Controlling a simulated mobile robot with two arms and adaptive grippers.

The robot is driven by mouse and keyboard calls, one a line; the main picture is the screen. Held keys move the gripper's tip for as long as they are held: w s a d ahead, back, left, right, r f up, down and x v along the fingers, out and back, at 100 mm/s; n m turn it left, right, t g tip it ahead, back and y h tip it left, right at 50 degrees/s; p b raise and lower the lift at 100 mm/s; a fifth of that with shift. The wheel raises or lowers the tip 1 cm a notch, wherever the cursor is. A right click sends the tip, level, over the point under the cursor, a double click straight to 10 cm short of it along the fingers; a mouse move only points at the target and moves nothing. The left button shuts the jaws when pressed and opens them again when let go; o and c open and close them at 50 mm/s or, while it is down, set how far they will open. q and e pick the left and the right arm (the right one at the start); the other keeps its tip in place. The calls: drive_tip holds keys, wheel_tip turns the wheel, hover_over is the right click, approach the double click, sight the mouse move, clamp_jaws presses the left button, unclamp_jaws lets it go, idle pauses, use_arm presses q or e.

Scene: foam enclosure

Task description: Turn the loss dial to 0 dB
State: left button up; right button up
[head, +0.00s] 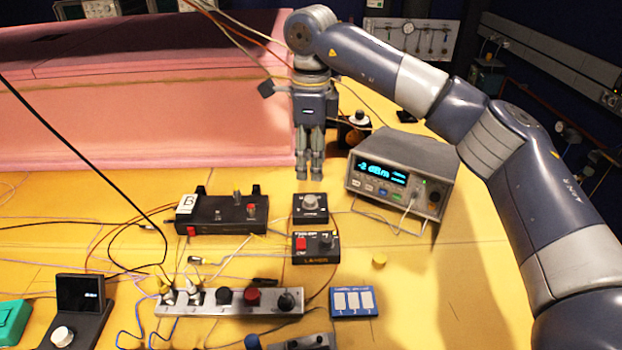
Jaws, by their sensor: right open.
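A small black box (311,216) with a round silver knob (311,202) on top sits near the middle of the yellow surface. It may be the loss dial, but its label is too small to read. My right gripper (309,174) points down just behind and above the knob, apart from it. Its fingers are open and look empty. A grey meter (402,171) to the right has a lit cyan display that seems to read about -2 dBm. My left gripper is not in view.
A black box (314,247) with a red switch stands just in front of the knob box. A black unit marked B (222,213) is to the left. A strip with several knobs (229,303) and a blue block (353,303) lie nearer. Pink foam (150,120) stands behind; loose cables cross the left side.

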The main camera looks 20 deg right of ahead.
drive_tip(key=shift+r, duration=1.55)
drive_tip(key=shift+r, duration=0.1)
